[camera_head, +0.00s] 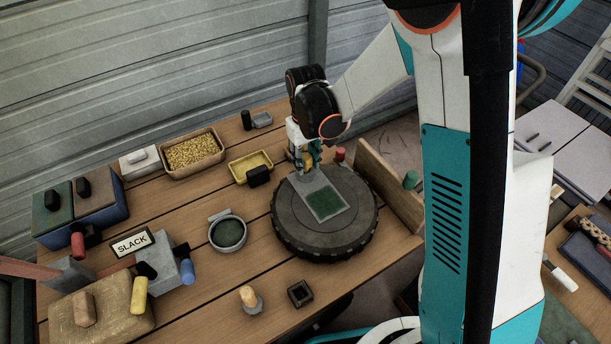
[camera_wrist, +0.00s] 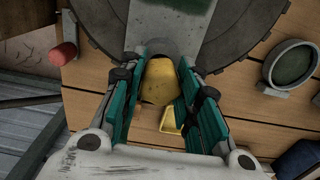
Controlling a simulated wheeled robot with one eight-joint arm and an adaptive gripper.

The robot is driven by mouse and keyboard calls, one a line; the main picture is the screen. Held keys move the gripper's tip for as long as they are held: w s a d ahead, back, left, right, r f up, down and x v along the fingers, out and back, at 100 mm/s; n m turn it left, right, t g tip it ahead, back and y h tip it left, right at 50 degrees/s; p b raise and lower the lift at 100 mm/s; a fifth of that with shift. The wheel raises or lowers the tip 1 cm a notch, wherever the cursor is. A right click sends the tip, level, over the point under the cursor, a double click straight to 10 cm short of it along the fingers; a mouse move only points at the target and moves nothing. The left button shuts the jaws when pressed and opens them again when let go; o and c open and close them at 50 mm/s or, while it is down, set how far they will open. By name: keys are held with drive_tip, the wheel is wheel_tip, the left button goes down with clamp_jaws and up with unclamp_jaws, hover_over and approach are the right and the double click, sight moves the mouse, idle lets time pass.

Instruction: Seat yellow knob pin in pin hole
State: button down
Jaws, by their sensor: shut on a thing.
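My gripper (camera_wrist: 160,85) is shut on the yellow knob pin (camera_wrist: 160,80), with one teal-padded finger on each side of its rounded yellow head. In the head view my gripper (camera_head: 307,163) points down at the far edge of the black round turntable (camera_head: 290,238). A small bit of the yellow knob shows between the fingers there. A grey plate (camera_head: 305,186) with a green patch lies on the turntable. In the wrist view the knob is beside a rounded grey end of this plate (camera_wrist: 165,22). The pin's shank and the pin hole are hidden, so I cannot tell whether they meet.
A red-capped peg (camera_head: 340,154) and a wooden board (camera_head: 388,185) stand close to the right. A yellow tray (camera_head: 240,170) with a black block is left of my gripper. A round grey cup (camera_head: 228,234) stands left of the turntable.

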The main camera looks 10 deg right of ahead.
sight(306, 156)
drive_tip(key=shift+f+b, duration=0.5)
drive_tip(key=shift+f, duration=0.15)
idle(0.5)
drive_tip(key=c, duration=1.1)
unclamp_jaws()
wheel_tip(306, 156, up, 12)
